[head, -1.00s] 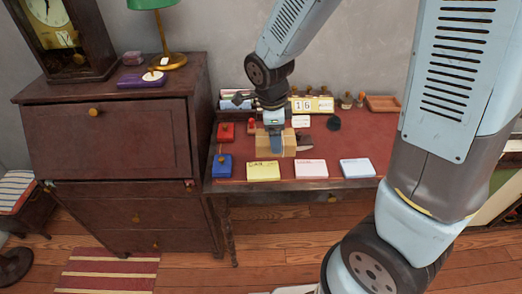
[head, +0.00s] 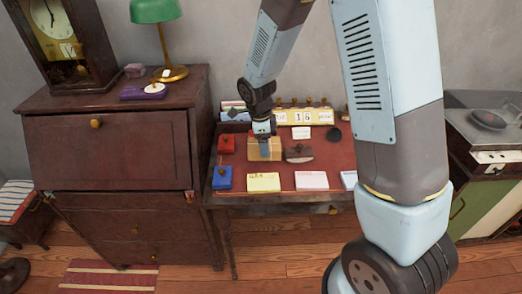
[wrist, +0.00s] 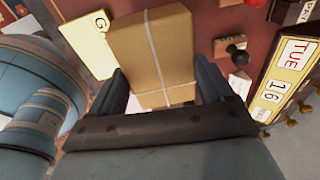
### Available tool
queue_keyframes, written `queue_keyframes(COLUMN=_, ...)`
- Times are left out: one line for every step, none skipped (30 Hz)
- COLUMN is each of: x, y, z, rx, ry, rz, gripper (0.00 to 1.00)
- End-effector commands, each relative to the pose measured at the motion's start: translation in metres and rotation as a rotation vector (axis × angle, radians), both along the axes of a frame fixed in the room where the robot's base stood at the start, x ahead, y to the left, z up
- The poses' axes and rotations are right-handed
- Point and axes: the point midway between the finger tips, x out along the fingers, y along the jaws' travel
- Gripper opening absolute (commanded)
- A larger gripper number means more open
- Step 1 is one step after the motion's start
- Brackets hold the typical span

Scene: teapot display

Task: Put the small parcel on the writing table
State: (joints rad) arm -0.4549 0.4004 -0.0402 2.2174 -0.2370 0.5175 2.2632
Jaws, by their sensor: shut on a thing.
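The small parcel (head: 252,147) is a tan box tied with pale string. It also shows in the wrist view (wrist: 152,50), between the two fingers of my gripper (wrist: 161,85). My gripper (head: 264,146) is shut on it. In the head view the parcel is over the red top of the writing table (head: 322,172), toward its left side, behind the yellow note pad. I cannot tell whether its underside touches the top. Part of the parcel is hidden by my gripper.
Red (head: 226,144) and blue (head: 222,177) boxes stand left of the parcel. A dark-handled stamp (head: 298,153) is close on its right. Yellow (head: 263,182) and pink (head: 311,180) pads lie in front. A calendar (head: 303,118) stands behind. A dark bureau (head: 108,145) is at left.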

Motion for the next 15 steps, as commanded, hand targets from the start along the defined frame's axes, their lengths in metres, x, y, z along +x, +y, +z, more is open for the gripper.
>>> queue_keyframes(x=0.005, y=0.001, z=-0.007, rx=-0.001, ry=0.002, rz=0.000, gripper=0.42)
queue_keyframes(x=0.007, y=0.002, z=-0.009, rx=0.000, ry=0.001, rz=0.000, gripper=0.42)
queue_keyframes(x=0.010, y=0.002, z=-0.013, rx=0.000, ry=0.000, rz=0.000, gripper=0.42)
queue_keyframes(x=0.012, y=0.003, z=-0.015, rx=-0.001, ry=0.000, rz=0.000, gripper=0.42)
queue_keyframes(x=0.013, y=0.003, z=-0.017, rx=-0.001, ry=0.000, rz=0.000, gripper=0.42)
queue_keyframes(x=0.015, y=0.003, z=-0.018, rx=0.000, ry=0.000, rz=0.000, gripper=0.42)
queue_keyframes(x=0.016, y=0.004, z=-0.019, rx=0.000, ry=-0.001, rz=0.000, gripper=0.42)
queue_keyframes(x=0.016, y=0.004, z=-0.020, rx=0.000, ry=-0.001, rz=0.000, gripper=0.42)
queue_keyframes(x=0.017, y=0.004, z=-0.021, rx=0.000, ry=-0.001, rz=0.000, gripper=0.42)
queue_keyframes(x=0.018, y=0.004, z=-0.022, rx=0.000, ry=-0.001, rz=-0.001, gripper=0.42)
queue_keyframes(x=0.019, y=0.005, z=-0.023, rx=0.000, ry=0.000, rz=-0.001, gripper=0.42)
queue_keyframes(x=0.020, y=0.005, z=-0.025, rx=0.000, ry=0.000, rz=-0.001, gripper=0.42)
queue_keyframes(x=0.022, y=0.005, z=-0.027, rx=0.000, ry=0.000, rz=-0.001, gripper=0.42)
queue_keyframes(x=0.023, y=0.006, z=-0.030, rx=0.000, ry=0.001, rz=-0.001, gripper=0.42)
queue_keyframes(x=0.022, y=0.006, z=-0.035, rx=-0.002, ry=0.002, rz=0.000, gripper=0.42)
